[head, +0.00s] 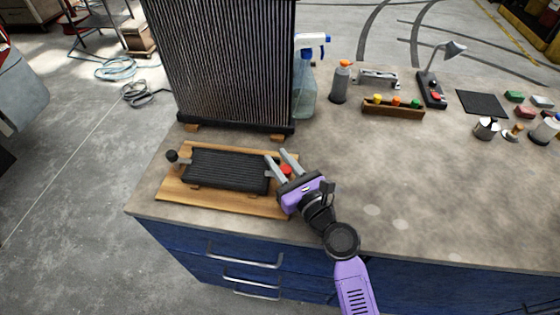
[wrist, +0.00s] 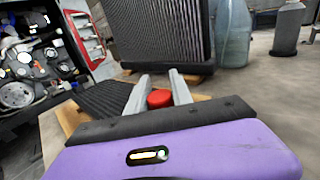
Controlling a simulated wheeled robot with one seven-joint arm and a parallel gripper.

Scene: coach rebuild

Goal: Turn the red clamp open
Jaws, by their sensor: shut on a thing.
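The red clamp (head: 286,169) sits at the right end of a small black finned core (head: 228,171) on a wooden board (head: 230,204). It also shows in the wrist view (wrist: 160,98) as a short red knob. My gripper (head: 278,160) reaches in from the lower right, with one grey finger on each side of the red clamp. In the wrist view my gripper (wrist: 158,88) is shut on the clamp between its fingers. The lower part of the clamp is hidden behind the gripper body.
A tall radiator (head: 225,65) stands behind the board. A spray bottle (head: 304,85) and a grey bottle with an orange cap (head: 341,82) stand to its right. A black knob (head: 172,156) is at the board's left end.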

